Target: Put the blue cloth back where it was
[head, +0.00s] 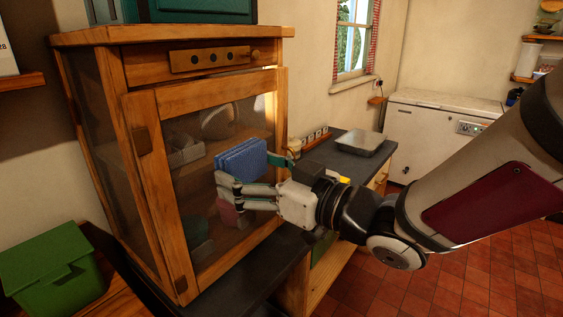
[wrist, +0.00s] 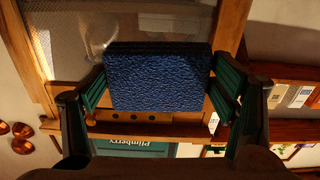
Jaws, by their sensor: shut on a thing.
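The blue cloth (head: 241,159) is a folded, textured block held in front of the wooden cabinet's door. It also shows in the wrist view (wrist: 160,80), between two green-padded fingers. My gripper (head: 248,178) is shut on it, with a finger at each side. The pine cabinet (head: 172,195) has a see-through door panel. Behind the panel are shelves with a pale round dish (head: 218,122), a light basket-like item (head: 186,152) and dim shapes lower down. I cannot tell whether the door is fully closed or whether the cloth touches it.
A green lidded bin (head: 55,275) stands left of the cabinet. A dark counter (head: 318,150) with a grey tray (head: 364,143) lies to the right. A white chest (head: 440,125) stands behind. The red tiled floor (head: 470,285) is open at the lower right.

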